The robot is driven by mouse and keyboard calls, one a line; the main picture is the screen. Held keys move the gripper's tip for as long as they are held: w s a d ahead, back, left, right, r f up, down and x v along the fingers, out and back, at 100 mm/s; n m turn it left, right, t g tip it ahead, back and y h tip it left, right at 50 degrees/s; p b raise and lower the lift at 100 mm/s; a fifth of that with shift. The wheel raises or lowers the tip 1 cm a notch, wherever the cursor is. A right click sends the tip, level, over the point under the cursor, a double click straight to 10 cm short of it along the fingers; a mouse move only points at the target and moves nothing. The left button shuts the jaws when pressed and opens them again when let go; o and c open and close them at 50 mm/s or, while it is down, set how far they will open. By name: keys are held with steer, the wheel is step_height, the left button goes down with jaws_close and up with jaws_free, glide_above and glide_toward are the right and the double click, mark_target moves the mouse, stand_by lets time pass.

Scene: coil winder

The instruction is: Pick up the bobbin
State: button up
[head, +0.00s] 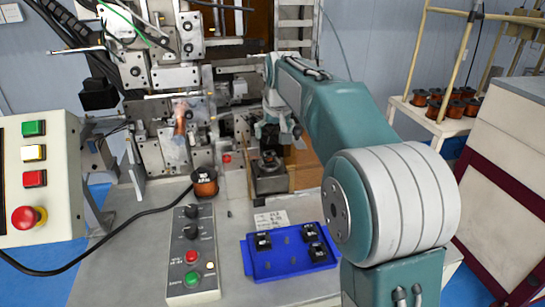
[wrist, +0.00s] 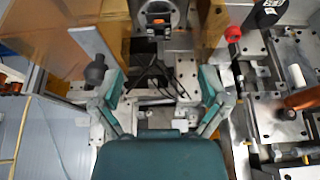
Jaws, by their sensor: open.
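A copper-wound bobbin (head: 205,186) with a black top stands upright on the bench, left of the middle in the head view. Its black top with a white label (wrist: 269,12) appears to show at the upper right edge of the wrist view. My gripper (head: 274,128) is behind and to the right of this bobbin in the head view, apart from it. In the wrist view my gripper (wrist: 163,86) has its two fingers spread wide with nothing held between them. Machine parts lie beyond the fingers.
The winding machine (head: 175,75) fills the back left, with a copper coil (head: 180,120) on it. A metal block (head: 270,178) stands below my gripper. A button panel (head: 193,250), a blue tray (head: 288,258) with black pieces and a control box (head: 40,175) lie nearer. Several bobbins (head: 455,105) sit on a right-hand cart.

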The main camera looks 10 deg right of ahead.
steer(key=w, duration=0.2)
glide_above(269, 155)
steer(key=s, duration=0.3)
steer(key=f, duration=0.5)
steer(key=shift+w+a+f, duration=0.2)
steer(key=shift+a+f, duration=0.05)
steer(key=shift+f, duration=0.15)
steer(key=shift+w+d+f, duration=0.15)
steer(key=shift+d+f, duration=0.05)
steer(key=shift+f, duration=0.25)
steer(key=x, duration=0.4)
steer(key=shift+f, duration=0.35)
steer(key=c, duration=0.9)
steer(key=shift+c, duration=0.2)
